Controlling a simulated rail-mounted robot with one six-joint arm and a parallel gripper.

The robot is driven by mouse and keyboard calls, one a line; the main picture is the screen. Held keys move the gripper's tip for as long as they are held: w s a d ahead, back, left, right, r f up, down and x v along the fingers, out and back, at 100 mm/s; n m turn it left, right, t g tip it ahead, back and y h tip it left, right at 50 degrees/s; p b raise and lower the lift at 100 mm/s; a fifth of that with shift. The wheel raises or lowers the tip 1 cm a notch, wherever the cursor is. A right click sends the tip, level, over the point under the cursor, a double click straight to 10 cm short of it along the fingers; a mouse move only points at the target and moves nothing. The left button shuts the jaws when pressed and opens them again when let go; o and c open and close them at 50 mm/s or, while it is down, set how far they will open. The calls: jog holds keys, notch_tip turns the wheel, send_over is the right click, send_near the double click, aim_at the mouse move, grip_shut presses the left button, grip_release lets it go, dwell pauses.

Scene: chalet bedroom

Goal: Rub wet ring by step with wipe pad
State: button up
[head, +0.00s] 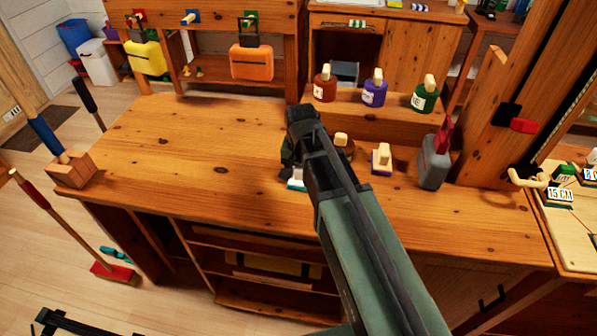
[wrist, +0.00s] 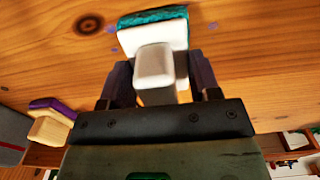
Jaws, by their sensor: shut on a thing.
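My gripper (head: 294,165) is shut on the pale handle of the wipe pad (head: 296,184), low over the middle of the wooden bench (head: 200,145). In the wrist view the gripper (wrist: 160,80) has a finger on each side of the handle. The wipe pad (wrist: 153,32) has a white body and a teal, textured edge. I cannot tell whether it touches the wood. Small faint purple patches (wrist: 213,25) show on the wood on both sides of the pad; no full ring is visible. The raised wooden step (head: 400,122) is behind and right of my gripper.
A wooden block (head: 72,170) sits at the left edge. The bench's left half is mostly clear.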

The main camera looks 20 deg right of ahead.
aim_at(302, 185)
jog(key=shift+s+d+f, duration=0.1)
jog(key=shift+s+d, duration=0.25)
jog(key=shift+d, duration=0.2)
jog(key=shift+s+a, duration=0.25)
jog(key=shift+s, duration=0.35)
jog(key=shift+s+a, duration=0.3)
jog(key=shift+s, duration=0.35)
jog(key=shift+s+a, duration=0.25)
jog(key=shift+s, duration=0.35)
jog(key=shift+w, duration=0.1)
notch_tip(302, 185, up, 6)
jog(key=p, duration=0.6)
notch_tip(302, 185, up, 3)
jog(key=p, duration=0.3)
